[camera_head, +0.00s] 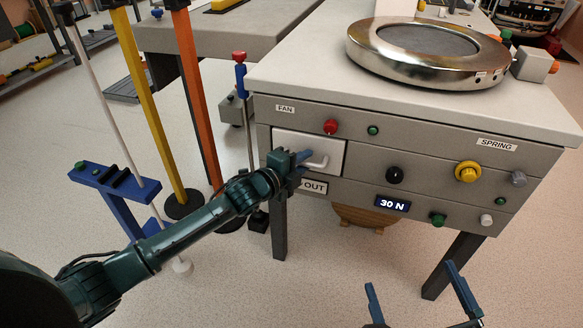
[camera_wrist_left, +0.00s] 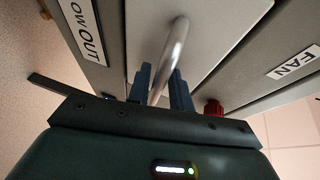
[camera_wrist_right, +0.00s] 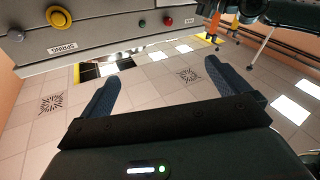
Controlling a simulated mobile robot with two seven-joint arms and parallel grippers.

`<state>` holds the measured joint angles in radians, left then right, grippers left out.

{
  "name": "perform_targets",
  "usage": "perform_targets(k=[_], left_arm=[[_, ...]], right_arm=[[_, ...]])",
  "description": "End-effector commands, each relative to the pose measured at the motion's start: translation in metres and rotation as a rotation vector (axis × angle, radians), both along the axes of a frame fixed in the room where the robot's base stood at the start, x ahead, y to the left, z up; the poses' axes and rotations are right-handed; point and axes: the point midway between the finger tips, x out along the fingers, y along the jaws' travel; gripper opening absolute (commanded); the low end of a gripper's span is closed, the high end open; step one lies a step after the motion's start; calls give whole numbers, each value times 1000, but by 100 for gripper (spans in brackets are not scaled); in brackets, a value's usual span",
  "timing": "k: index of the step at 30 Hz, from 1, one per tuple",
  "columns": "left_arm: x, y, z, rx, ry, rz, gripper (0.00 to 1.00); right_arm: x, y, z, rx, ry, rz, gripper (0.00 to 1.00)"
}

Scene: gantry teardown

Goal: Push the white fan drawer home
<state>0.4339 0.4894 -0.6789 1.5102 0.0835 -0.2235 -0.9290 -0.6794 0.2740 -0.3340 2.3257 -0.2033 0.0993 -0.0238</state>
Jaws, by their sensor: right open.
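The white fan drawer (camera_head: 330,148) is in the left of the grey cabinet front, under the FAN label. Its front looks close to the cabinet face; I cannot tell exactly how far it stands out. Its curved metal handle (camera_head: 318,162) also shows in the left wrist view (camera_wrist_left: 177,45). My left gripper (camera_head: 300,156) is at the handle, with its two fingers (camera_wrist_left: 161,85) close on either side of the bar, shut on it. My right gripper (camera_head: 411,280) is open and empty, in front of and below the cabinet's right part; its spread fingers show in the right wrist view (camera_wrist_right: 161,75).
The cabinet front (camera_head: 420,160) carries a red knob (camera_head: 330,127), a yellow knob (camera_head: 467,171) and a display reading 30 N (camera_head: 392,204). A round metal ring (camera_head: 428,72) lies on top. Yellow (camera_head: 150,110) and orange (camera_head: 197,100) posts and a blue stand (camera_head: 115,190) are at the left.

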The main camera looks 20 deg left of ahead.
Motion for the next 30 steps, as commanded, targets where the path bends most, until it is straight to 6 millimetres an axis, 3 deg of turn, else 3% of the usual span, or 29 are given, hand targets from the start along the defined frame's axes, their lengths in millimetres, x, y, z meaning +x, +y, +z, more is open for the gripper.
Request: perform_targets(k=[5,12,18,30], left_arm=[[-25,12,7,3,3,-1,22],[-75,35,16,4,7,0,22],[-103,48,20,3,6,0,22],[-116,54,22,2,5,1,22]], right_arm=[[3,-5,5,-12,58,-23,100],[5,-11,3,-19,175,-56,100],[4,-14,0,-23,234,-69,100],[4,-15,-2,-24,262,-73,100]])
